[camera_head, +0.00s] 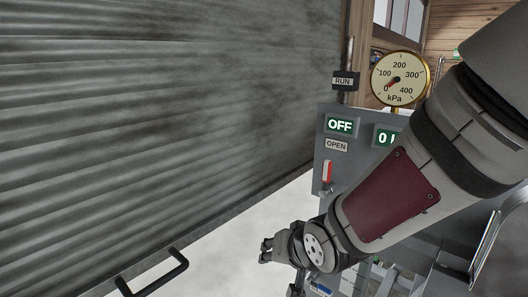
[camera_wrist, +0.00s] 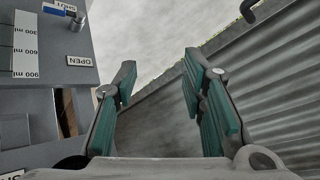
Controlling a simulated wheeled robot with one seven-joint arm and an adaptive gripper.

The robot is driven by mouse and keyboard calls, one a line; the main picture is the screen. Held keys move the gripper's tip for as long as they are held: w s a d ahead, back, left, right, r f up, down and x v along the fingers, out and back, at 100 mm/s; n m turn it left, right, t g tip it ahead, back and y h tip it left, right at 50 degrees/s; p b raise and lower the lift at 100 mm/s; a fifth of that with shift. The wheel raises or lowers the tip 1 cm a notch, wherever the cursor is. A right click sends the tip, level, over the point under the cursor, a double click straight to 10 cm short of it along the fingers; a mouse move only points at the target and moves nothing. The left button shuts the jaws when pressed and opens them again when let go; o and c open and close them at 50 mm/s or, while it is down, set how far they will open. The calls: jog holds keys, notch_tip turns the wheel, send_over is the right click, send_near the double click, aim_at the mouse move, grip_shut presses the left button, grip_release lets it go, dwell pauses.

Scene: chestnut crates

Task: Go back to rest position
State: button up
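My gripper (camera_wrist: 159,82) is open and empty in the wrist view, its two teal-padded fingers spread apart with only pale floor and the ribbed shutter behind the gap. The fingers are small there and touch nothing that I can make out.
A corrugated metal shutter (camera_head: 150,110) with a black handle (camera_head: 155,275) fills the left. The panel carries an OFF display (camera_head: 341,125), a red lever (camera_head: 327,172) and a pressure gauge (camera_head: 398,78). Pale open floor (camera_head: 225,240) lies between shutter and panel.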

jog(key=s+d+r+g+h, duration=0.1)
jog(key=s+d+r+h, duration=0.2)
jog(key=s+d+r, duration=0.7)
jog(key=s+d+r+g+p, duration=0.1)
jog(key=s+d, duration=0.2)
jog(key=s, duration=0.3)
jog(key=s+d+r+g, duration=0.1)
jog(key=s+d, duration=0.2)
jog(key=s, duration=0.4)
jog(key=shift+s+d+r+n+g+p, duration=0.15)
jog(key=shift+s+r+n+g+p, duration=0.1)
jog(key=shift+n+g+p, duration=0.15)
jog(key=shift+c, duration=0.6)
